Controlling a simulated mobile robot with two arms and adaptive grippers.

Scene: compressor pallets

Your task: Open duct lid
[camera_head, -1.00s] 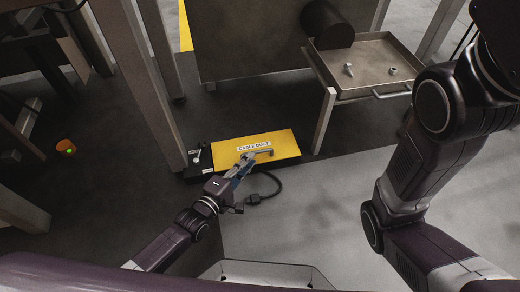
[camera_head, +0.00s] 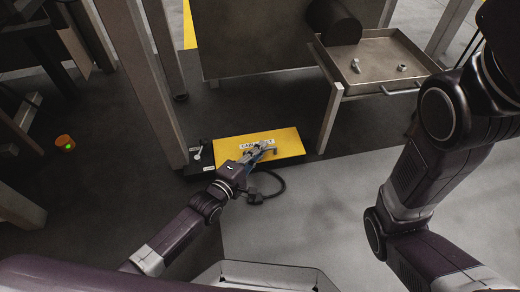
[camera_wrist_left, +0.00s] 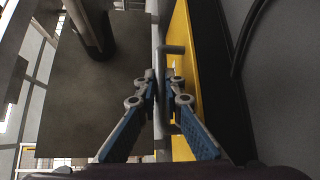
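The duct lid (camera_head: 230,148) is a yellow plate low on the floor, lying flat, with a white label and a grey handle (camera_head: 270,152). My left gripper (camera_head: 262,151) is at the handle and covers part of the label. In the left wrist view the grey handle bar (camera_wrist_left: 159,60) runs between the two blue fingers (camera_wrist_left: 160,95), which are close together. I cannot tell whether they press on it. The lid's yellow edge (camera_wrist_left: 182,60) shows right of the bar. My right arm is at the right of the head view; its gripper is out of view.
A black box with a small lever (camera_head: 198,155) adjoins the lid's left side, next to a table leg (camera_head: 145,80). A metal tray (camera_head: 350,85) with small parts stands behind. A black cable (camera_head: 272,190) lies in front. An orange beacon (camera_head: 65,142) is at left.

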